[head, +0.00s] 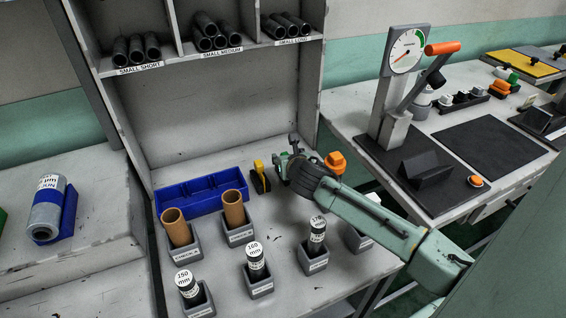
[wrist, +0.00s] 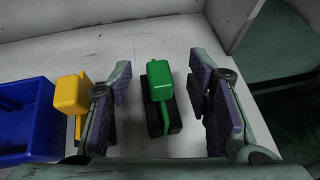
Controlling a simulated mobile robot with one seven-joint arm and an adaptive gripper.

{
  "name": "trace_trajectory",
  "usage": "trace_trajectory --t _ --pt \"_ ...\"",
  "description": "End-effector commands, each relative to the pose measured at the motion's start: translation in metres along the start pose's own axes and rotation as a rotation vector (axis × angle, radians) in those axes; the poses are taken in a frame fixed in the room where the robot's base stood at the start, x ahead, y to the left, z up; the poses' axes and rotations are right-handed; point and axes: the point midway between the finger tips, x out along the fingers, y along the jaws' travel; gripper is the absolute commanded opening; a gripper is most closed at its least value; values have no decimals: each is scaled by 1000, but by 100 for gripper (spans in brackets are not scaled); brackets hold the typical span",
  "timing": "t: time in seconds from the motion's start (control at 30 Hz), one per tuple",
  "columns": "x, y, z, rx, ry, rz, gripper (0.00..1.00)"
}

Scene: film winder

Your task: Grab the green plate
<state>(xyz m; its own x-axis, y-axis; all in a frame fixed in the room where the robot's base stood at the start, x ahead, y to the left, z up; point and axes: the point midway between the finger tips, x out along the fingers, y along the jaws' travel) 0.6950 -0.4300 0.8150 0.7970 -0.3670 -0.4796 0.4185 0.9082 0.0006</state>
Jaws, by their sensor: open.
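The green plate (wrist: 160,85), a green piece with a block-like top, stands in a black base (wrist: 173,117) in the wrist view. It is between the two fingers of my gripper (wrist: 161,76), with a visible gap on either side. My gripper is open and holds nothing. In the head view my gripper (head: 291,157) is at the back right of the workbench, right of the yellow piece (head: 260,176). My gripper and arm mostly hide the green plate there.
The yellow piece also shows left of my gripper in the wrist view (wrist: 71,94), close to the left finger. A blue bin (head: 188,207) is further left. Labelled holders with brown and black tubes (head: 256,263) stand in front. A shelf wall (head: 205,115) rises behind.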

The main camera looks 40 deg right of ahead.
Motion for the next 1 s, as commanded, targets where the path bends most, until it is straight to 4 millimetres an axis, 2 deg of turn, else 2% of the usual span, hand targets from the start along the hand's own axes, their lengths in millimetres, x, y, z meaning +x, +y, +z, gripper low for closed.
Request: trace_trajectory --t 0.07,0.73,1.0 --pt "0 0 0 0 0 0 45" --pt "0 0 0 0 0 0 0" --pt "0 0 0 1 0 0 0"
